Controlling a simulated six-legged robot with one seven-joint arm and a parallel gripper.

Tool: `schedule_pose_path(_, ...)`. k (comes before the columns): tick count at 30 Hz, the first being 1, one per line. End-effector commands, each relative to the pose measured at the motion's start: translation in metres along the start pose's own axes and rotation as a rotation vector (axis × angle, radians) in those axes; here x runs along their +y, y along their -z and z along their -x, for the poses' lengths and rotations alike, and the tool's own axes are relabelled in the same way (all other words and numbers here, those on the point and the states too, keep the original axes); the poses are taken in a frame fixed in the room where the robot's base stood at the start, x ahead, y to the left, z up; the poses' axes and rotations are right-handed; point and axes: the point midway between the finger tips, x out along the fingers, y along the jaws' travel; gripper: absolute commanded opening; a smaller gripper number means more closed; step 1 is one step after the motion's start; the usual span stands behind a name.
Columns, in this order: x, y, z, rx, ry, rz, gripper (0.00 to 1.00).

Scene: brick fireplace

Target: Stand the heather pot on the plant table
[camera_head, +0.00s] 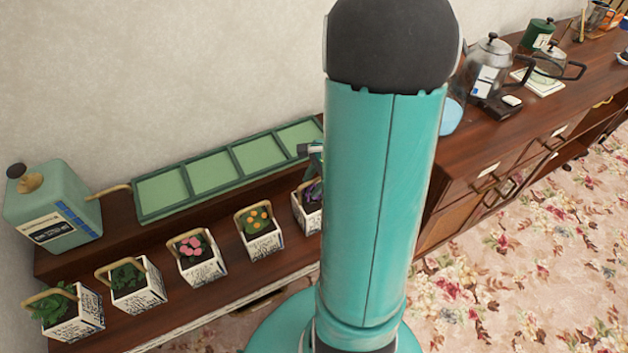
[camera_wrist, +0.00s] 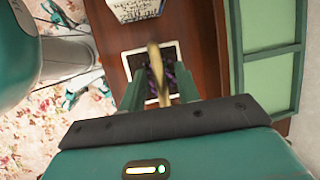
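The pot with purple flowers, which looks like the heather pot (camera_head: 309,210), is a white patterned box at the right end of the pot row, partly hidden by my arm. In the wrist view the heather pot (camera_wrist: 170,50) lies just beyond my gripper (camera_wrist: 158,92). Its tan handle (camera_wrist: 154,62) stands between my two teal fingers, which are apart with gaps beside the handle. A small part of my gripper (camera_head: 313,150) shows above the pot in the head view. The pots stand on a dark wood surface (camera_head: 215,312); I cannot tell whether it is the plant table.
Several handled pots, including an orange-flowered one (camera_head: 259,232) and a pink-flowered one (camera_head: 195,257), stand to the left. A green sectioned tray (camera_head: 213,172) lies behind on a raised ledge beside a green watering can (camera_head: 55,208). A cabinet (camera_head: 470,185) with kettles is at right.

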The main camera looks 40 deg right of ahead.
Motion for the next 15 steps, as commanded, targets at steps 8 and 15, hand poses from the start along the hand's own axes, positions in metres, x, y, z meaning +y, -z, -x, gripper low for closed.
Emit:
schedule_pose_path(8, -0.001, -0.001, 0.003, 0.001, 0.001, 0.001, 0.32)
schedule_pose_path(15, -0.002, -0.001, 0.038, 0.003, 0.004, 0.002, 0.32)
